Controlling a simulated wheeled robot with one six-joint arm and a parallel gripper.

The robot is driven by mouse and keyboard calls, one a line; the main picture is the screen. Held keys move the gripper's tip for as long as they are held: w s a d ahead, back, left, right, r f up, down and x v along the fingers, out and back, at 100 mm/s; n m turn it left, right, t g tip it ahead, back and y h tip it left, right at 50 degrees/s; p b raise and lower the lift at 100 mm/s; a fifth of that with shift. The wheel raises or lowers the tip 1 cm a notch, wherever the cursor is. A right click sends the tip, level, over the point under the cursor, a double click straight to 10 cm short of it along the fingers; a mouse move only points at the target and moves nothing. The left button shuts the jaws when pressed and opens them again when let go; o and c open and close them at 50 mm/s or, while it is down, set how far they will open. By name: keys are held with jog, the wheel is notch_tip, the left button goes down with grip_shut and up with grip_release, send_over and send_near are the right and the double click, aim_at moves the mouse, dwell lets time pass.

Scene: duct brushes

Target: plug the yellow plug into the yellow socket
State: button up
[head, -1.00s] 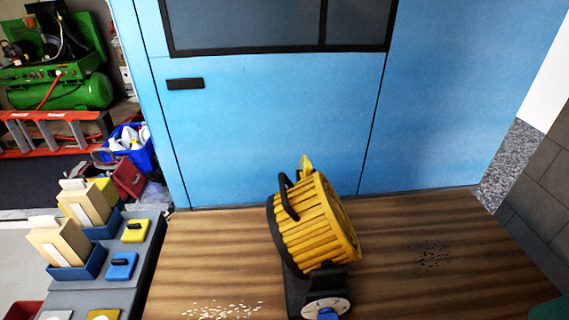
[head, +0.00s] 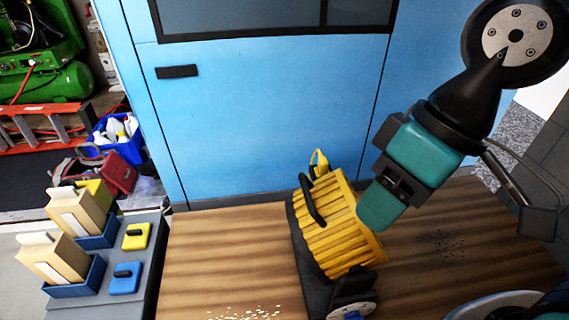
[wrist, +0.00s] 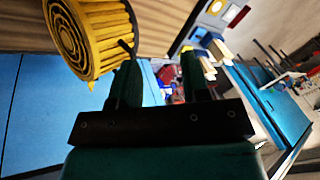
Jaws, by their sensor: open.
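A small yellow piece (head: 318,163), which looks like the yellow plug, stands up at the top of a ribbed yellow drum (head: 335,225) with a black handle. I cannot make out a yellow socket for certain. My gripper (head: 378,208) is open, and its teal fingers are at the drum's right side in the head view; whether they touch it is unclear. In the wrist view the fingers (wrist: 160,75) are apart with nothing held between them. The drum (wrist: 88,38) is at the upper left there, its black handle close to the left finger.
At left, a grey ledge (head: 140,280) holds boxes in blue trays, a yellow plate (head: 137,236) and a blue plate (head: 125,279). The wood left of the drum is mostly clear.

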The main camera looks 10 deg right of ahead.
jog(key=shift+w+a, duration=0.25)
jog(key=shift+a, duration=0.05)
jog(key=shift+o, duration=0.8)
jog(key=shift+w, duration=0.3)
jog(key=w+d+n, duration=0.2)
jog(key=w+n, duration=0.3)
jog(key=w, duration=1)
jog(key=w+d+f+n, duration=0.2)
jog(key=w+d+n, duration=0.1)
jog(key=w, duration=0.4)
jog(key=w+d+f+n, duration=0.3)
jog(key=w+d, duration=0.2)
jog(key=w, duration=0.3)
jog(key=shift+w+d+f+p, duration=0.2)
jog(key=shift+d+f+p, duration=0.05)
jog(key=shift+p, duration=0.1)
